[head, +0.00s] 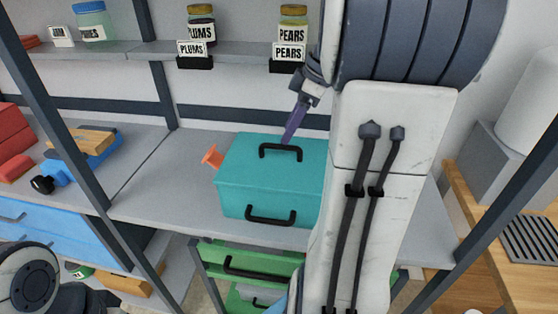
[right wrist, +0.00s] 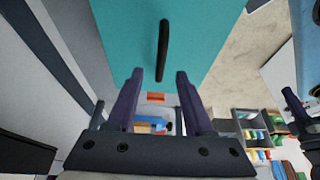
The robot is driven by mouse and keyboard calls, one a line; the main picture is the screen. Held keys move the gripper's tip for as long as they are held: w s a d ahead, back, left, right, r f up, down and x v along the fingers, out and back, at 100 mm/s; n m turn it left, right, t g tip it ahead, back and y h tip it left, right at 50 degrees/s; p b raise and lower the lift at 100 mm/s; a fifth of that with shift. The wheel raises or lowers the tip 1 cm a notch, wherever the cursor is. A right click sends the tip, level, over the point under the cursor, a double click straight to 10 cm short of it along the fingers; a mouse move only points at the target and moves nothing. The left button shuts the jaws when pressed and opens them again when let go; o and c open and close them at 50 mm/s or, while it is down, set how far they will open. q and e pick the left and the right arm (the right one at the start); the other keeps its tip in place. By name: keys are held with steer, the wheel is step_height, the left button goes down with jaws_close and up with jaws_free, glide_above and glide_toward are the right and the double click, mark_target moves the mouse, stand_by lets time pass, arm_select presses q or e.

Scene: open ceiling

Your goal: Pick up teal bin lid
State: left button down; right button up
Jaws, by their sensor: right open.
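The teal bin (head: 265,190) sits on the grey shelf, with a black handle on its front. Its teal lid (head: 245,150) is on top and carries a black handle (head: 280,151). My right gripper (head: 291,134) is over the lid, close to the top handle; its arm hides the bin's right side. In the right wrist view its two purple fingers (right wrist: 157,88) are open with nothing between them. The lid (right wrist: 125,30) and its handle (right wrist: 163,50) lie just beyond the fingertips. A purple shape at that view's right edge looks like my left gripper (right wrist: 297,106); its jaws are unclear.
An orange object (head: 211,157) stands just left of the bin. A blue tool with a wooden block (head: 95,142) lies further left. Labelled jars (head: 201,25) stand on the upper shelf. Dark shelf posts (head: 80,130) cross the front. A green drawer (head: 225,258) is below.

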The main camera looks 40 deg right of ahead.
mark_target(280, 145)
steer(key=shift+x, duration=3.1)
jaws_close()
